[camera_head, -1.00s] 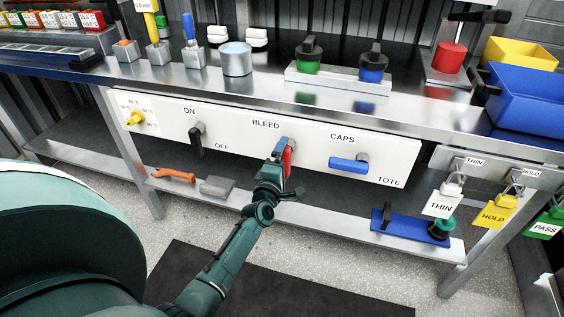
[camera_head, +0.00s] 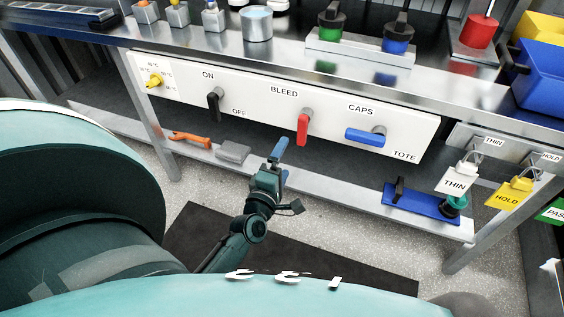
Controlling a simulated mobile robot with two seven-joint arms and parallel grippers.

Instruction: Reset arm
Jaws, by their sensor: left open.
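My left gripper (camera_head: 280,158) is open and empty. It is in front of the lower shelf edge, below and to the left of the red BLEED lever, and touches nothing that I can see. The red lever (camera_head: 302,127) hangs straight down from its pivot on the white panel (camera_head: 250,105). The black ON/OFF lever (camera_head: 214,106) points down and the blue CAPS lever (camera_head: 364,137) lies roughly level, pointing left. My right gripper is not in view.
The lower shelf (camera_head: 330,197) holds an orange tool (camera_head: 191,140), a grey block (camera_head: 233,152) and a blue tray (camera_head: 413,204). A dark mat (camera_head: 190,236) lies on the open floor.

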